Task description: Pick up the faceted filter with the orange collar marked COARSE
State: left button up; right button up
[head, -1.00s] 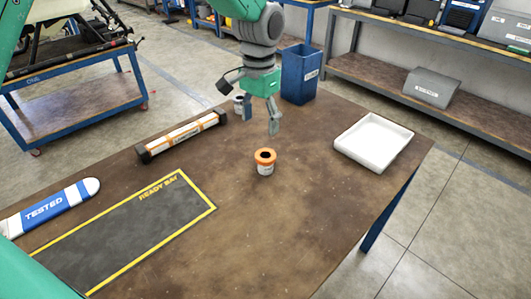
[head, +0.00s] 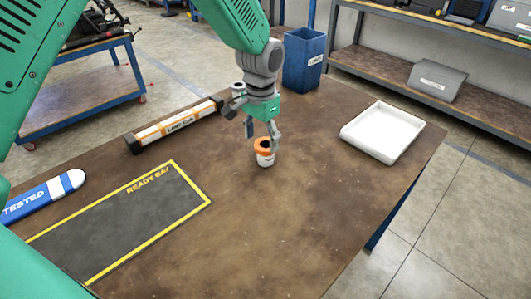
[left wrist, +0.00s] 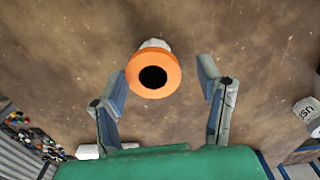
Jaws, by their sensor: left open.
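The filter with the orange collar (head: 264,150) stands upright on the brown table, its white body below the collar. In the left wrist view the orange collar (left wrist: 153,75) with its dark round hole lies ahead of and partly between the open fingers, nearer the left finger. My left gripper (head: 262,138) is open, just above and behind the filter in the head view, one finger overlapping its collar. Whether it touches cannot be told. A second white canister (head: 239,88) stands behind my gripper and shows at the right edge of the wrist view (left wrist: 306,112). The COARSE marking is not readable. My right gripper is not in view.
A white tray (head: 346,136) lies at the right of the table, and a blue bin (head: 303,62) stands at the back. The front right is clear.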

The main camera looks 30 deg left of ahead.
aim_at(264, 154)
pick_arm(q)
jog(key=shift+s+d+f, duration=0.15)
jog(key=shift+d+f, duration=0.1)
jog(key=shift+f, duration=0.3)
jog(key=f, duration=0.2)
jog(key=f+b, duration=0.1)
jog(key=f, duration=0.1)
jog(key=shift+d, duration=0.25)
jog(key=shift+a, duration=0.1)
jog(key=c, duration=1.1)
